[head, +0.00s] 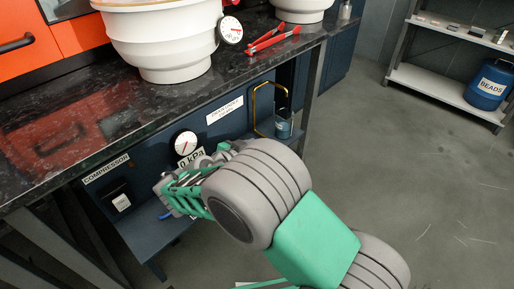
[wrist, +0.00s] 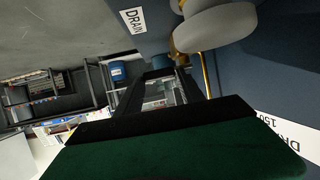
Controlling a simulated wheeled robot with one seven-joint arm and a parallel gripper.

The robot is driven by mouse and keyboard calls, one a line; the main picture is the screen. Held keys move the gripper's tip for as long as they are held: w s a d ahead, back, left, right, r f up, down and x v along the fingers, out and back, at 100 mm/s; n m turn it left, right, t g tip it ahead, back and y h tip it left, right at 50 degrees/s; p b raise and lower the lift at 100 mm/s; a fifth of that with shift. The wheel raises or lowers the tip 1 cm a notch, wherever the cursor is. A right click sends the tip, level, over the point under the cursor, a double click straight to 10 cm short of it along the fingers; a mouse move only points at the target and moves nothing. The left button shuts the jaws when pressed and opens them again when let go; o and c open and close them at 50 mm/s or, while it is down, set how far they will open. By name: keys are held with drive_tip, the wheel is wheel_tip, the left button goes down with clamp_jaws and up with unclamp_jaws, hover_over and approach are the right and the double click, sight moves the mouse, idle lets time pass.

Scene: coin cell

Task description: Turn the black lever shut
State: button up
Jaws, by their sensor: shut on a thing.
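My gripper (head: 172,194) is at the front of the dark blue compressor panel (head: 150,172), just below the round pressure gauge (head: 185,143). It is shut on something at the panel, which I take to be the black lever. I cannot make out the lever in the head view, where my gripper and wrist cover that spot. In the wrist view a dark green and black block of my gripper fills the lower part, and the lever cannot be told apart from it. How far the lever is turned cannot be seen.
A yellow tube (head: 254,105) loops down near a small jar (head: 284,128) right of the gauge. The dark countertop (head: 75,110) overhangs the panel and bears white tubs (head: 165,75) and red-handled pliers (head: 270,40). A shelf (head: 440,85) with a blue BEADS drum (head: 488,85) stands far right. The floor between is open.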

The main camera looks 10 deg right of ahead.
drive_tip(key=shift+f, duration=0.15)
drive_tip(key=o, duration=1.4)
drive_tip(key=shift+c, duration=0.2)
drive_tip(key=p+v, duration=0.3)
drive_tip(key=v, duration=0.4)
drive_tip(key=shift+a+r, duration=0.1)
drive_tip(key=shift+r, duration=0.15)
drive_tip(key=shift+s+a, duration=0.1)
drive_tip(key=shift+s, duration=0.1)
drive_tip(key=shift+c, duration=0.2)
